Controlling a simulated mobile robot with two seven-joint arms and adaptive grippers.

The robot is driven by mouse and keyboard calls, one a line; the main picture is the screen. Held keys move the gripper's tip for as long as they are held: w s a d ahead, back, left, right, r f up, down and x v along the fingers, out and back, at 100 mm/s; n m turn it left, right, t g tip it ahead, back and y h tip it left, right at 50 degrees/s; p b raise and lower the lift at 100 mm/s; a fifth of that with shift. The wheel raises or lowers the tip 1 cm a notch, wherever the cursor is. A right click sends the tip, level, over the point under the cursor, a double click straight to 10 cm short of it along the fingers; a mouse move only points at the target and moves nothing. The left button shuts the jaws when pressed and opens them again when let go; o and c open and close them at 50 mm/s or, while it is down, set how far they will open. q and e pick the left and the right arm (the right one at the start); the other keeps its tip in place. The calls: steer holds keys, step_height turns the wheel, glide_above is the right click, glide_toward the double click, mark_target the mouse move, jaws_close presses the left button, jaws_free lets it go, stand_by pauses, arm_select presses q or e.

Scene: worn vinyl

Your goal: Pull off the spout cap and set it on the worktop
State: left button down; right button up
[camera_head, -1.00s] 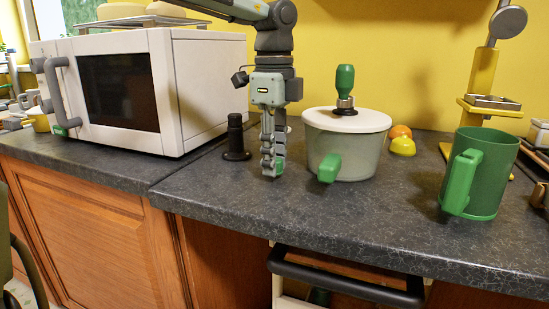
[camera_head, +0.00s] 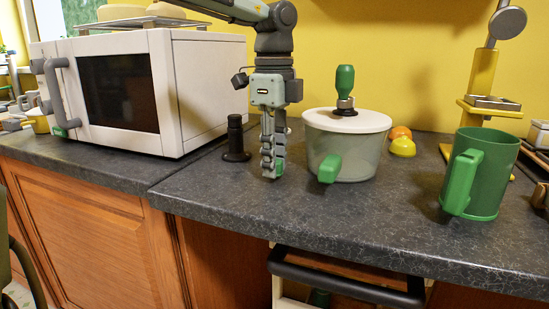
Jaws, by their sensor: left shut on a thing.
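My left gripper (camera_head: 272,160) points straight down over the worktop (camera_head: 235,205), just left of the pot. Its fingers are shut on a small green thing, which looks like the spout cap (camera_head: 280,168) and is mostly hidden by the fingers. The fingertips are low, close to the worktop; I cannot tell whether the cap touches it. The pale grey-green pot (camera_head: 355,160) has a white lid (camera_head: 330,121) with a green knob and a green handle facing me. No spout shows clearly on it. My right gripper is not in view.
A black stand (camera_head: 235,140) is close left of the gripper, beside the white microwave (camera_head: 200,90). A green mug (camera_head: 490,180) stands at the right, near a yellow stand (camera_head: 482,75). Orange and yellow round things (camera_head: 402,146) lie behind the pot. The front middle worktop is clear.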

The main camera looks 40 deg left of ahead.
arm_select(q)
steer(key=shift+f+b, duration=0.45)
steer(key=shift+f, duration=0.1)
stand_by(0.4)
steer(key=c, duration=1.2)
jaws_free()
steer(key=shift+o, duration=0.2)
steer(key=shift+r, duration=0.1)
steer(key=shift+r+p, duration=2.65)
steer(key=shift+r, duration=1.3)
steer(key=shift+r, duration=0.1)
step_height(320, 180, up, 12)
steer(key=shift+a, duration=0.1)
